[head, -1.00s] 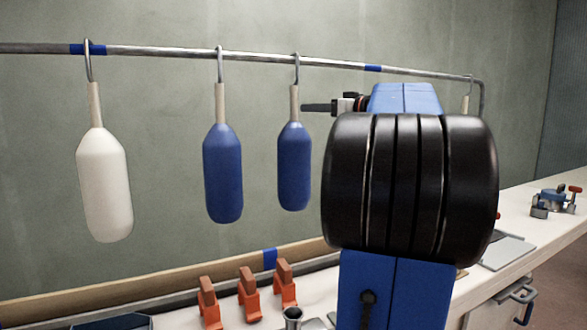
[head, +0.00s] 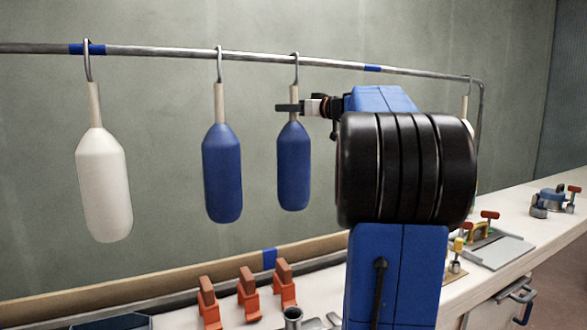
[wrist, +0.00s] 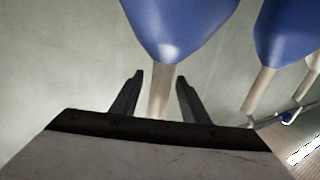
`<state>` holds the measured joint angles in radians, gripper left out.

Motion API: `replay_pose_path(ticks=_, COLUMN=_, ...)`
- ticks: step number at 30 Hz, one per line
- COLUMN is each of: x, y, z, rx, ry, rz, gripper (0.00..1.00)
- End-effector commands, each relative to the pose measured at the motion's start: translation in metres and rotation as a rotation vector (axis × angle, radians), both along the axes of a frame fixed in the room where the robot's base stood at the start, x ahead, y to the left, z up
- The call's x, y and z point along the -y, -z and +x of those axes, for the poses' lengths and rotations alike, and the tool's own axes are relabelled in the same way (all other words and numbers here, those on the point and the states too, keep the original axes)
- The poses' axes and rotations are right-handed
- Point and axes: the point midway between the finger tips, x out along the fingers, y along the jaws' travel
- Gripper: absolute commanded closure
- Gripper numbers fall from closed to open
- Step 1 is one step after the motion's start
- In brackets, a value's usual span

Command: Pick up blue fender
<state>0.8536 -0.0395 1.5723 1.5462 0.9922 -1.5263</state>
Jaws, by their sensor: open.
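Two blue fenders hang by hooks from the rail in the head view, a left one (head: 222,172) and a right one (head: 294,168). My gripper (head: 288,108) is at the beige neck of the right blue fender, just above its body. In the wrist view my gripper (wrist: 160,95) is open, with one finger on each side of the neck (wrist: 160,90) and gaps showing at both sides. The blue body (wrist: 180,25) fills the top of that view. The second blue fender (wrist: 285,40) shows to its right.
The metal rail (head: 170,51) runs across the wall and bends down at the right. A white fender (head: 104,185) hangs at the left. Several orange clamps (head: 248,294) stand on the bench below. A grey plate (head: 498,251) lies on the bench at the right.

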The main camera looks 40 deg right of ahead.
Motion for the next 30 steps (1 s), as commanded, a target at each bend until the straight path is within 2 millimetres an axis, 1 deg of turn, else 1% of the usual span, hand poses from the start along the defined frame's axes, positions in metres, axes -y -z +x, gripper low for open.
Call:
replay_pose_path(ticks=1, x=-0.001, y=0.001, z=0.008, rx=-0.001, ry=-0.003, rz=0.001, gripper=0.59)
replay_pose_path(ticks=4, x=-0.003, y=0.001, z=0.018, rx=0.000, ry=-0.001, rz=0.000, gripper=0.59)
replay_pose_path(ticks=11, x=-0.003, y=0.000, z=0.020, rx=0.000, ry=0.000, rz=0.000, gripper=0.59)
replay_pose_path(ticks=12, x=-0.003, y=0.000, z=0.020, rx=0.000, ry=0.000, rz=0.000, gripper=0.63)
replay_pose_path(ticks=14, x=-0.003, y=0.000, z=0.020, rx=0.000, ry=0.000, rz=0.000, gripper=0.78)
replay_pose_path(ticks=15, x=-0.003, y=0.000, z=0.020, rx=0.000, ry=0.000, rz=0.000, gripper=0.87)
replay_pose_path(ticks=17, x=-0.003, y=0.000, z=0.020, rx=0.000, ry=0.000, rz=0.000, gripper=1.00)
replay_pose_path(ticks=30, x=-0.003, y=0.000, z=0.020, rx=0.000, ry=0.000, rz=0.001, gripper=1.00)
